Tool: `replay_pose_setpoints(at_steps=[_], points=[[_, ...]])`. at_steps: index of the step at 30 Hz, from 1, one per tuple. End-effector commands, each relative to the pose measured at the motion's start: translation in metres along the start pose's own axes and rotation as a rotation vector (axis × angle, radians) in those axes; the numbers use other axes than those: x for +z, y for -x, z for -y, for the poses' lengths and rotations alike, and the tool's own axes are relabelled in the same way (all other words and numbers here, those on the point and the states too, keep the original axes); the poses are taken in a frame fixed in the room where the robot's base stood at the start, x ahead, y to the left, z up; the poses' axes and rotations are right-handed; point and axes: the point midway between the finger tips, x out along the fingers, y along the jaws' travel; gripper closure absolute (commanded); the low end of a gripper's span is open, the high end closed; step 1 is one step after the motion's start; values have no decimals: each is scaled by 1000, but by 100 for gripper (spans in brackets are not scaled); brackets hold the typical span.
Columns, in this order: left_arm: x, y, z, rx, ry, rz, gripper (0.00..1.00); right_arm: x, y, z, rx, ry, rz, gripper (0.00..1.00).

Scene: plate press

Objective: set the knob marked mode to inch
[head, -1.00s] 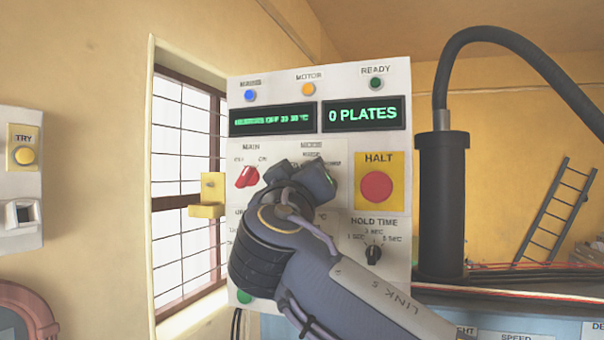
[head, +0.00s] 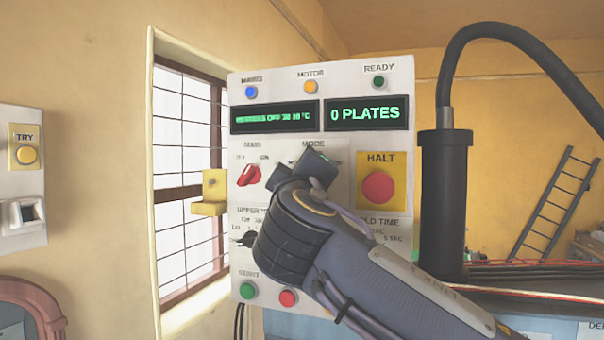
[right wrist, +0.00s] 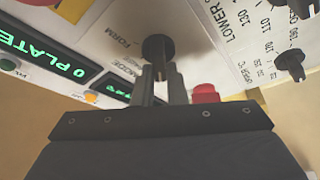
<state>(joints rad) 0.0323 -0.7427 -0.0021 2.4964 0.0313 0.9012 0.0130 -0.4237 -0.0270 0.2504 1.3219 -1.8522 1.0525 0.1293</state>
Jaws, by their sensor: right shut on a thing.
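The knob marked MODE (right wrist: 157,47) is dark and sits on the white panel in the right wrist view. My right gripper (right wrist: 162,82) is shut on it, with a finger on each side. The words MODE and FORM show upside down near the knob; I cannot read an INCH label or tell which mark the knob points to. In the head view, the MODE label (head: 313,144) shows on the panel (head: 240,197), but my right gripper (head: 303,170) and wrist hide the knob. My left gripper is not in view.
The red MAIN knob (head: 249,175) is left of my wrist and the red HALT button (head: 378,187) is to its right. Green START (head: 248,290) and red (head: 288,298) buttons lie below. A yellow bracket (head: 209,192) juts from the panel's left edge.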

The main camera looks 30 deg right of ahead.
Motion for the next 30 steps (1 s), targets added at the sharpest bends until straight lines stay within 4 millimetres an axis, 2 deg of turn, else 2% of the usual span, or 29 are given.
replay_pose_setpoints(at_steps=[8,9,14,23,26,30], points=[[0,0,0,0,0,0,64,0,0,1,-1,4,0,100],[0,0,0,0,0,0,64,0,0,1,-1,4,0,87],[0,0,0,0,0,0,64,0,0,1,-1,3,0,66],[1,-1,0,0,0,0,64,0,2,1,-1,2,-1,66],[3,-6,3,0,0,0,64,1,11,2,-1,1,-2,66],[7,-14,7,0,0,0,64,1,36,3,-1,0,-5,66]])
